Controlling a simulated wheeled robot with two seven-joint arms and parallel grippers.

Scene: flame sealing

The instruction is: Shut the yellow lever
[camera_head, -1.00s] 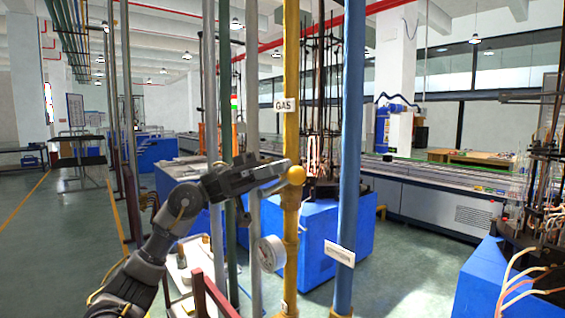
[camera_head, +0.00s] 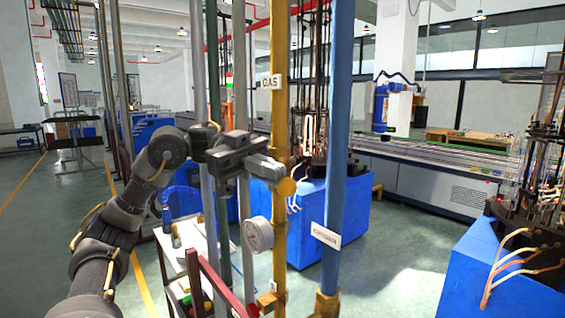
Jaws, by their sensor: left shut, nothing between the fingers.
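The yellow gas pipe (camera_head: 279,120) stands upright near the middle and carries a GAS label. A rounded yellow valve part (camera_head: 287,187) sits on it at mid height; I cannot make out a separate lever arm or its angle. My left gripper (camera_head: 272,168) is shut and empty. Its fingertips are at the pipe, just above and left of the yellow part, and overlap the pipe's left edge in the picture. I cannot tell whether they touch it. My right gripper is not in view.
A round gauge (camera_head: 258,235) sticks out from the yellow pipe below the gripper. A blue pipe (camera_head: 346,150) stands close on the right, and grey and green pipes stand on the left. A white-topped cart (camera_head: 177,240) with red rails is low on the left.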

